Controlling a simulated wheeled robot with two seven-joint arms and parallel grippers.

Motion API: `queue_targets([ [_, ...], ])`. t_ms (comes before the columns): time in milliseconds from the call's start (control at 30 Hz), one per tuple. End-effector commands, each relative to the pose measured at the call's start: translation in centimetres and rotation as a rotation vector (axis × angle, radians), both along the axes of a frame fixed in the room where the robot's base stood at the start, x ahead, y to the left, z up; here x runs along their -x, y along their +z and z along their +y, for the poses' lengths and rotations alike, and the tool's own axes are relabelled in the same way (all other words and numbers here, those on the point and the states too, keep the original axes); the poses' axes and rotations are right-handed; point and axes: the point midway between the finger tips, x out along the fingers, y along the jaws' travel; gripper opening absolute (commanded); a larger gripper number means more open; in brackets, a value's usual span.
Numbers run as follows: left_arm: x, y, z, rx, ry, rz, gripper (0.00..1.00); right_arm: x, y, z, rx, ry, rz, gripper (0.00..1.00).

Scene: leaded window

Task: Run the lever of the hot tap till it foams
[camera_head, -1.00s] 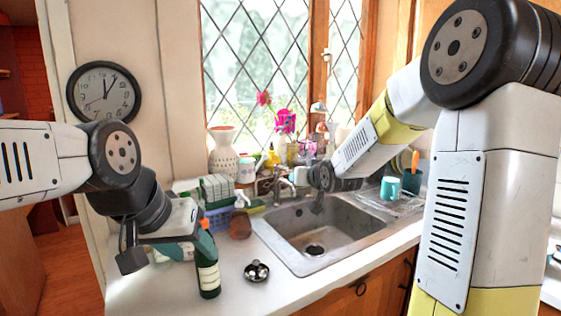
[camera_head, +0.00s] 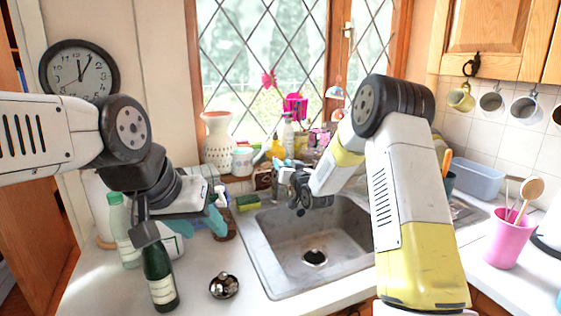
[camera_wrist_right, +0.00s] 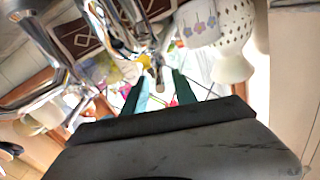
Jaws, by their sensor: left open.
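The sink tap (camera_head: 279,174) stands at the back rim of the sink, mostly hidden behind my right gripper in the head view. In the right wrist view, chrome tap parts (camera_wrist_right: 118,25) show at the upper left. I cannot tell which lever is the hot one. My right gripper (camera_head: 297,200) is close to the tap. In the right wrist view, its two dark green fingers (camera_wrist_right: 158,90) stand apart, and I see nothing clearly held. My left gripper (camera_head: 180,230) is open above the counter, behind the green bottle. No running water or foam is visible.
The sink (camera_head: 300,245) is empty. A green bottle (camera_head: 159,278) and a metal strainer (camera_head: 224,286) stand on the counter to its left. A white vase (camera_head: 219,143) and several bottles line the windowsill. A pink cup (camera_head: 510,240) with utensils stands at the right.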

Motion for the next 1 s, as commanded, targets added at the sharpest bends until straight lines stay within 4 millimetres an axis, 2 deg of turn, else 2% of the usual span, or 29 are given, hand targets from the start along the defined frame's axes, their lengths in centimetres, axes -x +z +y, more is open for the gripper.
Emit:
queue_targets([
  [100,0.0,0.0,0.0,0.0,0.0,0.0,0.5,-1.8,-0.1,0.7,0.001,0.0,0.0,0.34],
  [300,0.0,0.0,0.0,0.0,0.0,0.0,0.5,-3.6,0.0,1.4,0.001,-0.001,0.001,0.34],
  [600,0.0,0.0,0.0,0.0,0.0,0.0,0.5,-3.9,0.0,1.5,0.002,-0.001,0.002,0.34],
  [800,0.0,0.0,0.0,0.0,0.0,0.0,0.5,-3.9,0.0,1.5,0.001,-0.001,0.001,0.0],
  [1000,0.0,0.0,0.0,0.0,0.0,0.0,0.5,-3.9,0.0,1.5,0.001,0.0,0.001,0.0],
])
